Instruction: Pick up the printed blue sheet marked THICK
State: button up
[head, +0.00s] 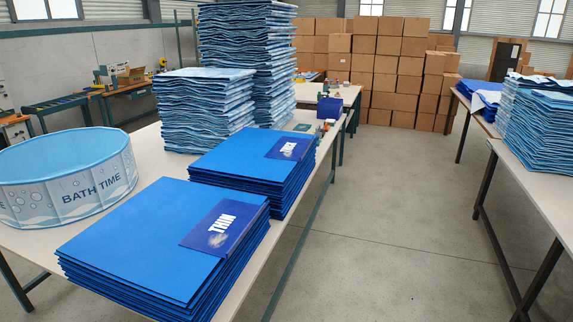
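Two stacks of flat blue sheets lie on the long white table (152,140). The nearer stack (140,245) has a darker blue printed label (222,230) on its right side, and it reads THIN. The farther stack (230,155) has a similar dark blue label (291,146) at its right end. Its white print is too small to read surely, so I cannot confirm that it says THICK. My gripper is not in view, and nothing is seen touching either stack.
A round BATH TIME pool (70,180) stands at the left. Tall piles of wavy blue sheets (205,112) rise behind the stacks. A small blue box (329,107) sits farther back. Cartons (390,75) line the back. The floor aisle (400,220) before the right table (540,180) is clear.

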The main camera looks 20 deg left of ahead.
aim_at(288, 148)
jog(key=i+u, duration=0.1)
jog(key=i, duration=0.7)
jog(key=i+l+u, duration=0.15)
jog(key=i, duration=0.65)
jog(key=i+j+u, duration=0.1)
jog(key=i+u, duration=0.5)
jog(key=u, duration=0.15)
jog(key=i+l+u, duration=0.1)
jog(key=i+u, duration=0.55)
jog(key=j+u, duration=0.1)
jog(key=u, duration=0.2)
jog(key=i, duration=0.05)
